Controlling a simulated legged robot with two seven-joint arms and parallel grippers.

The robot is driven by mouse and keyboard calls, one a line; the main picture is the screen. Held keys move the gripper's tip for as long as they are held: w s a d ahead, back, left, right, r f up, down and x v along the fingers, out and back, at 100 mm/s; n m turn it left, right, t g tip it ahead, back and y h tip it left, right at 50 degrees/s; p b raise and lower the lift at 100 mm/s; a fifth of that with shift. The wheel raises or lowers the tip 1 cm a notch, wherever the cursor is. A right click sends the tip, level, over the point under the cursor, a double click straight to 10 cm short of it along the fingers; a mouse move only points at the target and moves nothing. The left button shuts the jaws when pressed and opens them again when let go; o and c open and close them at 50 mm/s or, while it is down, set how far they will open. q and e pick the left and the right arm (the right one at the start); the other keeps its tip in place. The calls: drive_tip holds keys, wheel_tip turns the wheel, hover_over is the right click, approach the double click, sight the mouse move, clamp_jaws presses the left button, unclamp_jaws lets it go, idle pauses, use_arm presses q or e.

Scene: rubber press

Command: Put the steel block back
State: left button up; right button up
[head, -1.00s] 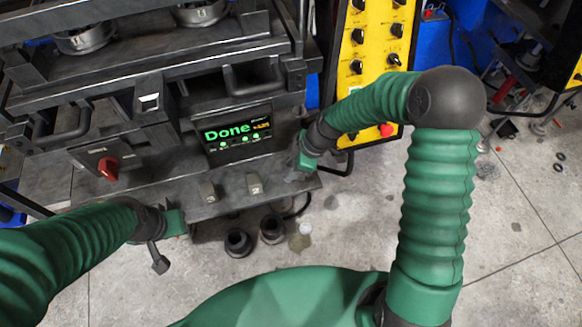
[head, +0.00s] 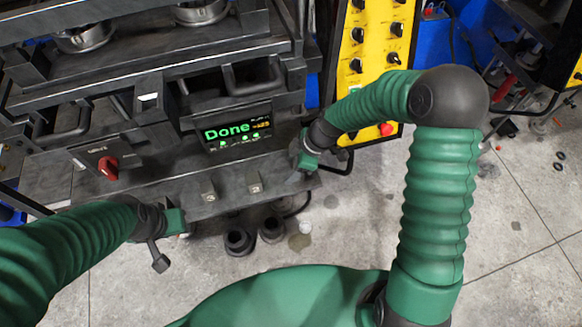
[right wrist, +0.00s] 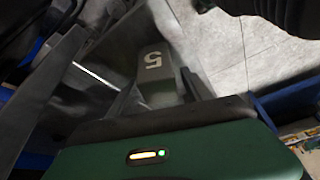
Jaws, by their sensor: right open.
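Two small grey steel blocks sit on the front ledge of the press (head: 100,190), a left one (head: 208,190) and a right one (head: 253,179). My right gripper (head: 299,165) is at the right end of the ledge, to the right of the right block. In the right wrist view a steel block (right wrist: 158,78) marked with a digit lies ahead of the open right gripper (right wrist: 160,98). I see nothing held in it. My left gripper (head: 181,222) is at the ledge's front left edge; its jaws are too small and hidden to read.
The press screen (head: 236,134) reads "Done". A red switch (head: 108,167) is left of it. A yellow control panel (head: 372,60) stands behind my right arm. Two dark round parts (head: 238,241) are on the floor below the ledge.

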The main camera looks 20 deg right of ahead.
drive_tip(key=v, duration=1.1)
drive_tip(key=s+d+m+h, duration=0.1)
drive_tip(key=s+m+h, duration=0.1)
drive_tip(key=s+m, duration=0.4)
drive_tip(key=s+d+f+m+t+h, duration=0.1)
drive_tip(key=s+d+m+h, duration=0.1)
drive_tip(key=s+m, duration=0.4)
drive_tip(key=shift+s+d+f+m, duration=0.25)
drive_tip(key=shift+s+f+m, duration=0.1)
drive_tip(key=shift+m, duration=0.55)
drive_tip(key=shift+s, duration=0.1)
